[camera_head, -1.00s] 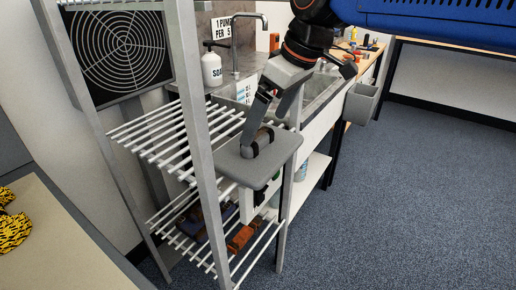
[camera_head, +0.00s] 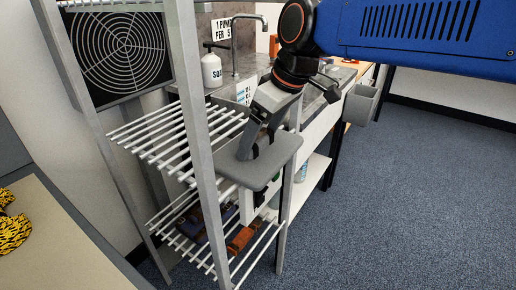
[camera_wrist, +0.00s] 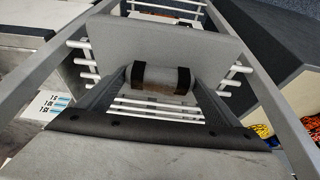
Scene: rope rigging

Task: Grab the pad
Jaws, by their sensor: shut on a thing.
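The pad (camera_head: 275,160) is a flat grey slab with a roll-shaped handle on top, bound with black straps. In the head view it is at the right end of the rack's upper shelf and juts past the front post. In the wrist view the pad (camera_wrist: 118,42) fills the upper middle, with its handle (camera_wrist: 160,78) between my fingers. My gripper (camera_head: 252,148) reaches down from above and is shut on the handle. In the wrist view my gripper (camera_wrist: 162,82) has one finger at each end of the roll. The pad's underside is hidden.
The metal rack (camera_head: 203,150) has upright posts close to the pad. Its lower shelf (camera_head: 185,247) holds reddish-brown and dark blocks. A sink counter with a soap bottle (camera_head: 212,70) stands behind. A grey bin (camera_head: 361,103) hangs at the right. Carpet floor is clear on the right.

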